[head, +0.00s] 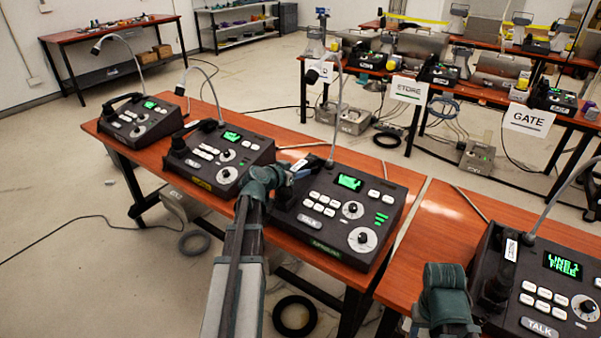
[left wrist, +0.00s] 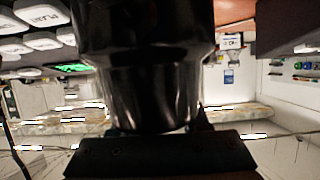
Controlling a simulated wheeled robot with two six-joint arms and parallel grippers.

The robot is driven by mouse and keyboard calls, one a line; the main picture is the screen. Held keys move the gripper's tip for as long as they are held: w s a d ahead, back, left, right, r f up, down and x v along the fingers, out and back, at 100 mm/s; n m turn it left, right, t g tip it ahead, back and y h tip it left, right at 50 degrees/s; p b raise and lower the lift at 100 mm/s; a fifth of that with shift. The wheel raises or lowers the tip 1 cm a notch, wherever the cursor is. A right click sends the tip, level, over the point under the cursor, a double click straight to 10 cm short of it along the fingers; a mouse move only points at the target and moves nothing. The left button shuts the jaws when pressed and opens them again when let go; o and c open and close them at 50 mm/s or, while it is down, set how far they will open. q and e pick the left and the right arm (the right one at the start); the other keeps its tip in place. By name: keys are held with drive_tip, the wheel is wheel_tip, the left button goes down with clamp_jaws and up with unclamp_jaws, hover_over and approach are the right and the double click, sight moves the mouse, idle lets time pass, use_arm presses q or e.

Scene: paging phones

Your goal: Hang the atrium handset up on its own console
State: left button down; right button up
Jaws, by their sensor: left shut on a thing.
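My left gripper (head: 272,179) is at the left edge of the third console (head: 345,212), which has a lit green screen and a green front label too small to read. It is shut on a black handset (left wrist: 145,60), which fills the middle of the left wrist view. In the head view the gripper mostly hides this handset, and whether it touches the console's cradle cannot be told. White keys (left wrist: 40,35) show close by in the left wrist view. My right gripper (head: 444,278) is beside the right-hand console; its fingers cannot be made out.
Two consoles stand further left, one at the far end (head: 142,122) and one with a yellow label (head: 222,160). Thin gooseneck microphones rise behind the consoles. Bare orange tabletop (head: 415,245) lies between the right consoles.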

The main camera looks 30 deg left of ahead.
use_arm(q)
drive_tip(key=shift+f, duration=0.2)
drive_tip(key=shift+c, duration=2)
unclamp_jaws()
drive_tip(key=shift+r, duration=0.1)
drive_tip(key=shift+r, duration=0.3)
drive_tip(key=p+v, duration=0.4)
drive_tip(key=v, duration=0.7)
drive_tip(key=shift+s+p, duration=0.35)
drive_tip(key=shift+s, duration=0.1)
